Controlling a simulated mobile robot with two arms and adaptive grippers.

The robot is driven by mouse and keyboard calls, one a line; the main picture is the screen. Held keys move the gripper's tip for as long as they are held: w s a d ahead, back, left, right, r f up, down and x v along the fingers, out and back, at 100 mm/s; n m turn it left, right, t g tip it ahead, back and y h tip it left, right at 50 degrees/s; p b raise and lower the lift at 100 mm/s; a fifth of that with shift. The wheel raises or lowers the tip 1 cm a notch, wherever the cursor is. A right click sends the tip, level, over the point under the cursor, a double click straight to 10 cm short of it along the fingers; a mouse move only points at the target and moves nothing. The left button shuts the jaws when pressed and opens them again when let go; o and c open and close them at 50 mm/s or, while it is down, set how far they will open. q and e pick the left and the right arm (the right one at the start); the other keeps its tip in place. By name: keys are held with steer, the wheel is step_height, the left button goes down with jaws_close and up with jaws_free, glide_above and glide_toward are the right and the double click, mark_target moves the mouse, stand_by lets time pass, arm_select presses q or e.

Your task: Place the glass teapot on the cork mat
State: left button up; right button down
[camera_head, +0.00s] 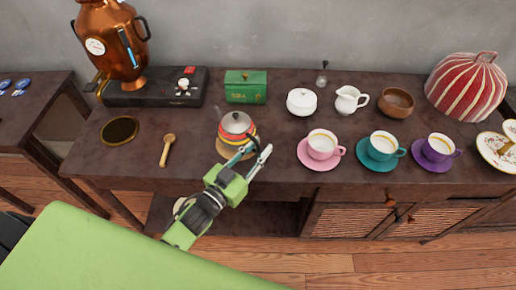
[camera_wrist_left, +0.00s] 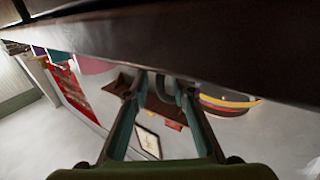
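A teapot (camera_head: 237,124) with a grey lid, dark spout and red, yellow and dark stripes stands near the table's front. I cannot tell if it is glass. A tan mat (camera_head: 222,147), likely the cork mat, shows under its lower edge, partly hidden by the teapot and my gripper. My left gripper (camera_head: 253,156) is in front of the teapot with its fingers apart. In the left wrist view, a dark loop, perhaps the teapot's handle, shows between the fingertips (camera_wrist_left: 162,88), and the striped body (camera_wrist_left: 230,103) is to their right. My right gripper is not in view.
A copper samovar (camera_head: 112,38) on a black base, a round dark dish (camera_head: 120,131) and a wooden spoon (camera_head: 167,148) are left. A green tea box (camera_head: 246,87) stands behind. A pink cup (camera_head: 322,146) and other cups line the right front.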

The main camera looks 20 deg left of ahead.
arm_select(q)
steer(key=shift+r, duration=0.2)
steer(key=p+v, duration=0.3)
steer(key=v, duration=0.9)
